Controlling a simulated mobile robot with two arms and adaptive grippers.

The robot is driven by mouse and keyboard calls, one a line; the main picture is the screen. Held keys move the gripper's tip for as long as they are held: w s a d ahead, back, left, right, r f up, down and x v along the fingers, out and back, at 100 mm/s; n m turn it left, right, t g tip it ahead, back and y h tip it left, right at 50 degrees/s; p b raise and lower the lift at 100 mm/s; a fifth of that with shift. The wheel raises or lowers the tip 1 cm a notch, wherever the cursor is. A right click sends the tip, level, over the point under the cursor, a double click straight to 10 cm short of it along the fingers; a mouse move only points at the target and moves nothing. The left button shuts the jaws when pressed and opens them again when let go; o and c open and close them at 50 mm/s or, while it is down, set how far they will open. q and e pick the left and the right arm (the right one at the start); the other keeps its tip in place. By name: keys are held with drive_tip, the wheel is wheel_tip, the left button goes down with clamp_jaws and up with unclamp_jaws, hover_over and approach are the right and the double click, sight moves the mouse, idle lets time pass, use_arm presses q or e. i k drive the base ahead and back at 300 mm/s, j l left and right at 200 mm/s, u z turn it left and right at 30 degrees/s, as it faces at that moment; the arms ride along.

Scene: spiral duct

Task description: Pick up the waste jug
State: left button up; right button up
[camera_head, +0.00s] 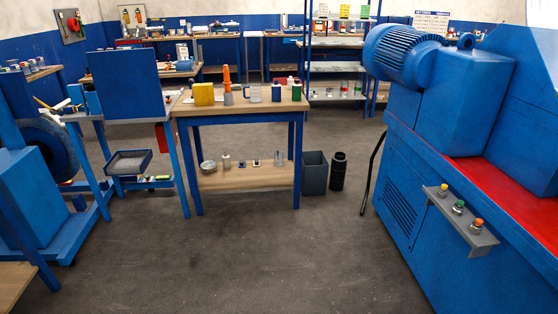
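A small greyish jug-like vessel (253,94) stands upright on top of the blue-legged wooden table (187,110) in the middle of the view. It may be the waste jug, but it is too small to tell for sure. It stands between an orange-topped item (227,84) on its left and a dark blue container (276,93) on its right. Neither of my grippers is in view.
A yellow can (203,95) and a green can (297,92) share the tabletop. A grey bin (314,173) and a black cylinder (338,171) stand right of the table. A big blue machine (430,190) fills the right side. The floor in front is clear.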

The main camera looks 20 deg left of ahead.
sight(278, 157)
drive_tip(key=i+j+u, duration=0.35)
drive_tip(key=i, duration=0.3)
drive_tip(key=i+j+u, duration=0.1)
drive_tip(key=i+j, duration=0.15)
drive_tip(key=i, duration=0.4)
drive_tip(key=i+j+u, duration=0.1)
drive_tip(key=i, duration=0.6)
drive_tip(key=i+j+u, duration=0.15)
drive_tip(key=i, duration=0.5)
